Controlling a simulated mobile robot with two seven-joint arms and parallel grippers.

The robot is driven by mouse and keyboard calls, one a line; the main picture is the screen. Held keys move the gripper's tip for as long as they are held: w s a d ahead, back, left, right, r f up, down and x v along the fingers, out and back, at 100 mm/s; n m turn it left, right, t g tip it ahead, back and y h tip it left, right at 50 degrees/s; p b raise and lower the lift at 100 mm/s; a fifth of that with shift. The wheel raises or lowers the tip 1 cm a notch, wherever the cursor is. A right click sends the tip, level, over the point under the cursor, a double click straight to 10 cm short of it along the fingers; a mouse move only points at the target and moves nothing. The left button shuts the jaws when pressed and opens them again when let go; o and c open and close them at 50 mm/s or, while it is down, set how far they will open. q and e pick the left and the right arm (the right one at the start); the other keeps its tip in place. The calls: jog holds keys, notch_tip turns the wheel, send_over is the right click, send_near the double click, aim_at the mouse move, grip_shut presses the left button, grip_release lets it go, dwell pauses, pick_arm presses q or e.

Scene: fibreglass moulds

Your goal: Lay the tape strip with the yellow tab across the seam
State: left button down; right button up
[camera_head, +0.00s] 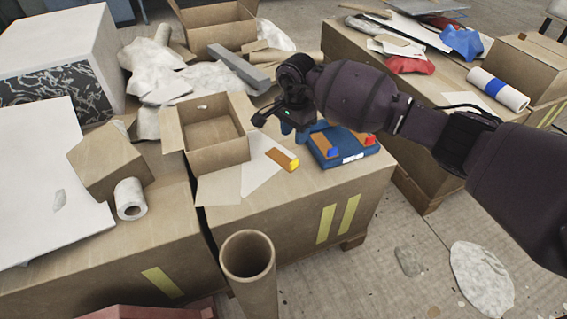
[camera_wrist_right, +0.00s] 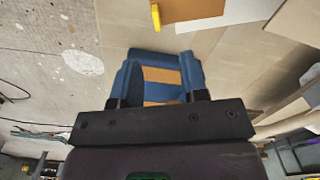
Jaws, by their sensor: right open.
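The tape strip with the yellow tab (camera_head: 282,158) lies on the pale sheet on the right-hand crate; it is orange-brown, and its yellow end (camera_wrist_right: 156,16) shows at the top of the right wrist view. A blue block (camera_head: 342,157) to its right carries orange strips with red and blue tabs. My right gripper (camera_head: 282,122) is above the crate, behind the yellow-tabbed strip and left of the block's far side. In the wrist view its fingers (camera_wrist_right: 158,80) are apart, with blue and orange surfaces visible between them. My left gripper is not in view. A dark gap (camera_head: 203,222) runs between the two crates; I cannot tell if it is the seam.
An open cardboard box (camera_head: 215,152) stands left of the strip. A cardboard tube (camera_head: 248,255) stands in front of the crates. A white roll (camera_head: 130,199) and a closed carton (camera_head: 108,162) are on the left crate. A second bench (camera_head: 405,85) is behind my right arm.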

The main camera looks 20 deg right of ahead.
jog(key=b, duration=0.1)
send_over(295, 161)
notch_tip(295, 161, down, 5)
jog(key=shift+w+a+r, duration=0.1)
jog(key=shift+w+a, duration=0.05)
jog(key=shift+f, duration=0.45)
notch_tip(295, 161, down, 5)
jog(key=shift+r+b, duration=0.2)
jog(key=shift+b, duration=1)
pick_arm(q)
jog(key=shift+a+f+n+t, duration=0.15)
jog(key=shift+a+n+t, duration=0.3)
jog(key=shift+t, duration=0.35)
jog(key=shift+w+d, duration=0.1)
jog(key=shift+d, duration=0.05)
pick_arm(e)
jog(key=shift+r, duration=0.15)
grip_shut()
